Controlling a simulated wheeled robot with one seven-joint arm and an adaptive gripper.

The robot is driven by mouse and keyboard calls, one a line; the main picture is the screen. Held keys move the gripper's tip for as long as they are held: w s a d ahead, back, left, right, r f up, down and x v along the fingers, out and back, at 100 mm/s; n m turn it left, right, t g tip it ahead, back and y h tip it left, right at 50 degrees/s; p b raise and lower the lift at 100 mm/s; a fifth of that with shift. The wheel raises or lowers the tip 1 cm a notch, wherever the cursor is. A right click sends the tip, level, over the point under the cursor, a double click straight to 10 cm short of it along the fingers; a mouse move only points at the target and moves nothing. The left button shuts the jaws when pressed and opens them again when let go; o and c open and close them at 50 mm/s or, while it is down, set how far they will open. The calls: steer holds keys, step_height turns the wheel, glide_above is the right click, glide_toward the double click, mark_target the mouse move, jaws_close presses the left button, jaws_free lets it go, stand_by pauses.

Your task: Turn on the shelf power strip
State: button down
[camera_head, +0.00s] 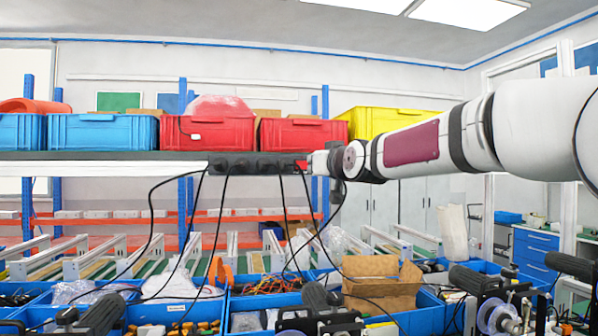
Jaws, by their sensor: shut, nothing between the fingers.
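The black power strip (245,164) is fixed along the front edge of the shelf (80,156), with several black cables hanging from it. A small red part (301,164), which looks like its switch, shows at the strip's right end. My gripper (313,163) reaches in from the right, with its tip at or right beside the red part. Its fingers are small in the picture and look closed, with nothing seen between them. I cannot tell whether they touch the red part or whether the switch is lit.
Blue crates (100,132), red crates (208,133) and a yellow crate (385,122) stand on the shelf above the strip. Below are blue bins (180,311) with cables and plastic bags, and an open cardboard box (382,283). Hanging cables cross the space under the strip.

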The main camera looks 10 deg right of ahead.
steer(key=b, duration=0.2)
glide_toward(296, 165)
steer(key=shift+w+a, duration=0.2)
steer(key=shift+w, duration=1.45)
steer(key=shift+w+a, duration=0.15)
steer(key=shift+w, duration=1.45)
